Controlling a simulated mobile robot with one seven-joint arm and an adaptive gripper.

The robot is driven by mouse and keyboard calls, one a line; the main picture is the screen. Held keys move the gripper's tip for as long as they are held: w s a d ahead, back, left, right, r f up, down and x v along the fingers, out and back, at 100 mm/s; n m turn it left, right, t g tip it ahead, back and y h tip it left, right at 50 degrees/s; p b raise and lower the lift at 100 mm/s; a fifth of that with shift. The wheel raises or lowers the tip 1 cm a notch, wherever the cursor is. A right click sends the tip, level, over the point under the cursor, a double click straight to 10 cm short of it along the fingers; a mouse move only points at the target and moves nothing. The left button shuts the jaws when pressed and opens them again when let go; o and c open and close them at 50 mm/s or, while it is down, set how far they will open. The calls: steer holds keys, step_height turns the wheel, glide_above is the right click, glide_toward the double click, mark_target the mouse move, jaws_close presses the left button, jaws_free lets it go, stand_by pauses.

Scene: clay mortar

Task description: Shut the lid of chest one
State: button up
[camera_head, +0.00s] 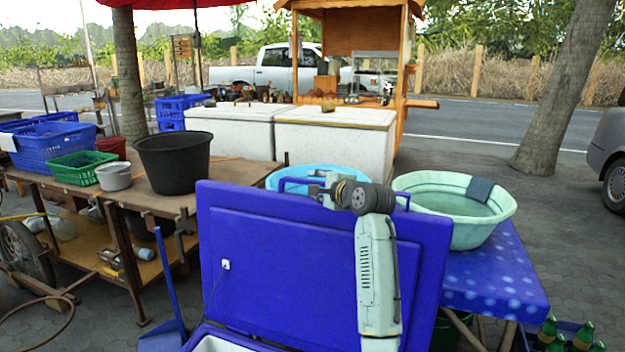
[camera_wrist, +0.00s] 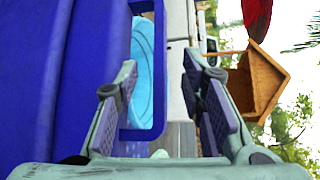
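The blue chest's lid (camera_head: 275,265) stands raised, nearly upright, in the front middle of the head view. Part of the chest's open body (camera_head: 222,343) shows at the bottom edge; the rest is out of frame. My gripper (camera_head: 318,190) is at the lid's top edge, beside a blue loop handle (camera_head: 292,184). In the wrist view the lid (camera_wrist: 45,85) fills the left side. My gripper (camera_wrist: 160,112) is open there, with the handle (camera_wrist: 143,133) at the left of the gap between its fingers. Contact with the handle cannot be told.
A pale green basin (camera_head: 455,205) stands on a blue-clothed table (camera_head: 495,275) right of the lid. A light blue basin (camera_head: 330,172) is behind the lid. A wooden table (camera_head: 130,183) with a black tub (camera_head: 173,160) is at left. Green bottles (camera_head: 583,335) stand at lower right.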

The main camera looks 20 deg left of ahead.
mark_target(309, 182)
steer(key=p+x, duration=0.1)
steer(key=x, duration=0.4)
steer(key=shift+w+a, duration=0.2)
steer(key=shift+w, duration=0.15)
steer(key=shift+c, duration=0.3)
jaws_close()
